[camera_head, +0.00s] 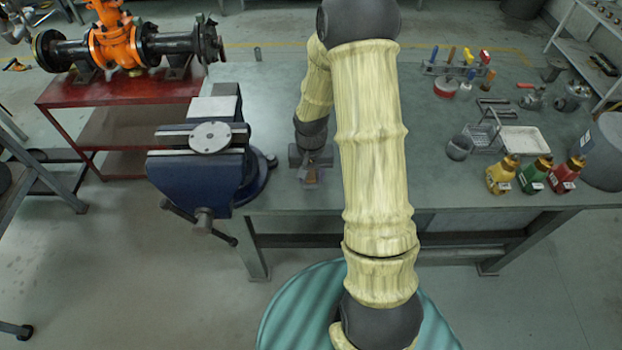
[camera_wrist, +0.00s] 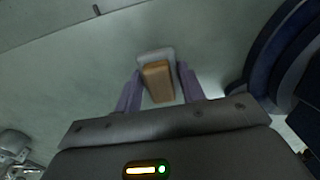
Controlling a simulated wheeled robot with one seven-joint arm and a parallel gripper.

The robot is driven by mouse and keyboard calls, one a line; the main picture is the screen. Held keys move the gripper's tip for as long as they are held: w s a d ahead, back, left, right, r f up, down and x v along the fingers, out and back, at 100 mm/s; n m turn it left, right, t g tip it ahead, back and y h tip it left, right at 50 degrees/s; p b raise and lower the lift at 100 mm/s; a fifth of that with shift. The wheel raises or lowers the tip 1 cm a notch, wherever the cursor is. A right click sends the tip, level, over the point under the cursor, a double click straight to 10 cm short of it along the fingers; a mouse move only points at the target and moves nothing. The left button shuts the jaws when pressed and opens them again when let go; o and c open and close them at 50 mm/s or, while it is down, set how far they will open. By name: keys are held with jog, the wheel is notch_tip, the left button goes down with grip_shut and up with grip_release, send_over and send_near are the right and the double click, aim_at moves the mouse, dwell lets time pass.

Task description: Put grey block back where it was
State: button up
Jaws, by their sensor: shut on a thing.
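My gripper (camera_head: 311,166) is low over the workbench, just right of the blue vise. In the wrist view, my gripper (camera_wrist: 160,78) has its two purple fingers shut on either side of a small block. The grey block (camera_wrist: 155,53) shows as a pale grey part at the far end, with a brown part (camera_wrist: 157,82) nearer the wrist camera. I cannot tell whether grey and brown are one piece. In the head view the held piece is small and partly hidden by the gripper. Whether it touches the bench is unclear.
The blue vise (camera_head: 196,176) with a round grey disc (camera_head: 210,137) stands close on the left. Yellow, green and red bottles (camera_head: 535,175), a wire basket (camera_head: 482,135) and a tool rack (camera_head: 455,70) are on the right. The bench (camera_head: 270,100) behind my gripper is clear.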

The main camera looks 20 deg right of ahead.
aim_at(311, 173)
jog(key=shift+f, duration=1.25)
jog(key=shift+f, duration=0.1)
jog(key=o, duration=0.9)
jog(key=shift+o, duration=0.2)
notch_tip(311, 173, up, 12)
jog(key=shift+r, duration=0.1)
